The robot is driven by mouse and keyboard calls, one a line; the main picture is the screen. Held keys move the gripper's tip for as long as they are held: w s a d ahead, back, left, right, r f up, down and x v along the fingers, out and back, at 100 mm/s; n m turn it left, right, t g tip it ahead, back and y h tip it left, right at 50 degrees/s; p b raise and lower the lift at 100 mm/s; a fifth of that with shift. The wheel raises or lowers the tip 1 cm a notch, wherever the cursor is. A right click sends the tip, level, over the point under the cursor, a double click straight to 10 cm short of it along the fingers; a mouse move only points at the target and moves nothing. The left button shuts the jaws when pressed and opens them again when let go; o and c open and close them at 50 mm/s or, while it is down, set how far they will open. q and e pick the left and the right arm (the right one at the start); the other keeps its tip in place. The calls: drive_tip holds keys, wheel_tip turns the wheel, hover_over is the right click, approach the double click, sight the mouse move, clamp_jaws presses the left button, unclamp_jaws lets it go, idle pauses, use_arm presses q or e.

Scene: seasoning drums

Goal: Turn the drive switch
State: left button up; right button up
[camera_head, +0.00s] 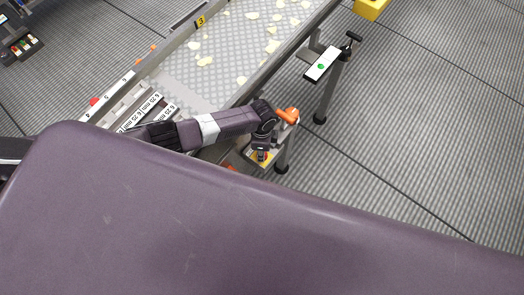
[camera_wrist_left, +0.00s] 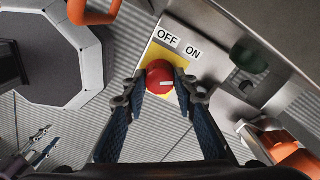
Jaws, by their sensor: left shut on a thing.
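The drive switch is a round red knob (camera_wrist_left: 160,76) on a yellow plate (camera_wrist_left: 178,58), with OFF and ON labels on the grey panel above it in the left wrist view. A white mark on the knob's face runs toward its right side. My left gripper (camera_wrist_left: 161,84) has one finger on each side of the knob and is shut on it. In the head view my left gripper (camera_head: 262,151) is at the small switch box beside the conveyor and largely covers it.
A dark green round part (camera_wrist_left: 249,57) sits right of the switch, with orange parts at the lower right. In the head view, an orange part (camera_head: 290,115) is close to my wrist. The conveyor (camera_head: 222,60) carries several yellow pieces. Open floor lies right.

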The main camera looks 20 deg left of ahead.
use_arm(q)
drive_tip(key=n+p, duration=0.1)
drive_tip(key=n, duration=0.4)
drive_tip(key=shift+n+p, duration=0.4)
drive_tip(key=n+p, duration=0.1)
drive_tip(key=n, duration=0.4)
drive_tip(key=shift+n, duration=0.4)
drive_tip(key=o, duration=1.2)
drive_tip(key=shift+c, duration=0.2)
drive_tip(key=shift+r, duration=0.15)
wheel_tip(320, 180, up, 12)
